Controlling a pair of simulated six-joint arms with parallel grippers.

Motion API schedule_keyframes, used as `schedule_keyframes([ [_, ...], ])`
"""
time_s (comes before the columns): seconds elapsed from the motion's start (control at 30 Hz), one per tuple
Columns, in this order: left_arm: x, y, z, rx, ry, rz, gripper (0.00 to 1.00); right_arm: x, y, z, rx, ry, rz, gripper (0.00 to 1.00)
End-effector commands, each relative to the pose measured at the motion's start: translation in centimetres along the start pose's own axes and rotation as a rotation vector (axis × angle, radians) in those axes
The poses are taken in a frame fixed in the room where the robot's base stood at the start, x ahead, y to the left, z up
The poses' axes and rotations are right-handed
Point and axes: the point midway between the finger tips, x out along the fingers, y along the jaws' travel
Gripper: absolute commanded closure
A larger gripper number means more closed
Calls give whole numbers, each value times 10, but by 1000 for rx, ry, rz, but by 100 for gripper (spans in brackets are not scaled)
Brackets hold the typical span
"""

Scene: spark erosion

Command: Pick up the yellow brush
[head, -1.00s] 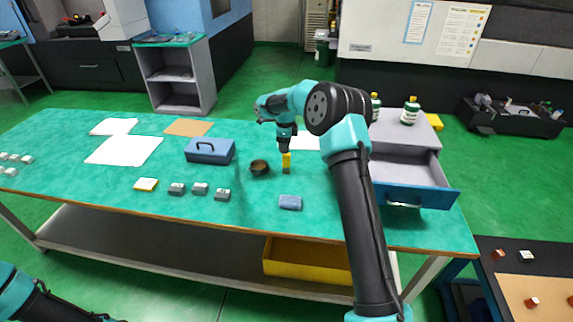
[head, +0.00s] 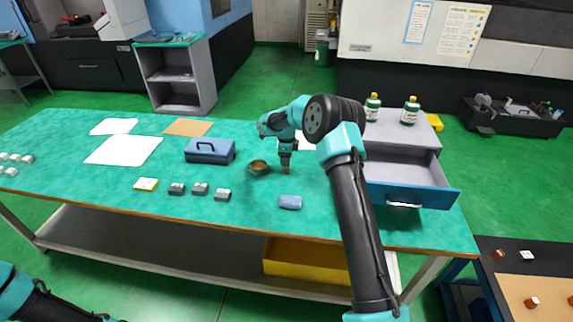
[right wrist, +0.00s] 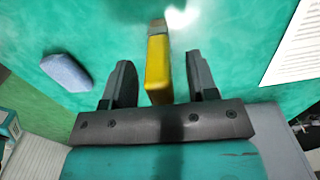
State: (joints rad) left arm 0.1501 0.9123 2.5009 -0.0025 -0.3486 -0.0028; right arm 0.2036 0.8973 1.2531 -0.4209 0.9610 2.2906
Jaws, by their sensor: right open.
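The yellow brush (head: 287,172) is on the green-topped table, and in the head view only a small part shows beneath my right gripper (head: 286,161). In the right wrist view the brush (right wrist: 158,68) shows its yellow handle and a pale brownish end pointing away. My right gripper (right wrist: 158,80) is open, with one finger on each side of the handle and a visible gap on both sides. My left gripper is not in view; only part of my left arm shows at the lower left of the head view.
A blue block (head: 290,202) lies in front, and a blue toolbox (head: 210,150) sits further left. An open drawer (head: 403,197) with a blue front is at the right. Several small grey blocks lie front left.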

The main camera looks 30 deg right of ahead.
Motion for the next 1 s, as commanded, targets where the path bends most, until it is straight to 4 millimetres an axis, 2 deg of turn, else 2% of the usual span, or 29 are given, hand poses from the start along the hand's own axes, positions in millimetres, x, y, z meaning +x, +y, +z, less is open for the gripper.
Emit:
schedule_keyframes([
  [0.1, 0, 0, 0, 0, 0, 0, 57, 6, 0, 0, 0, 0, 0, 47],
  [0.57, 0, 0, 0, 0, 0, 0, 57, 6, 0, 0, 0, 0, 0, 48],
  [1.0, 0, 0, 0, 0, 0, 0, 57, 6, 0, 0, 0, 0, 0, 90],
])
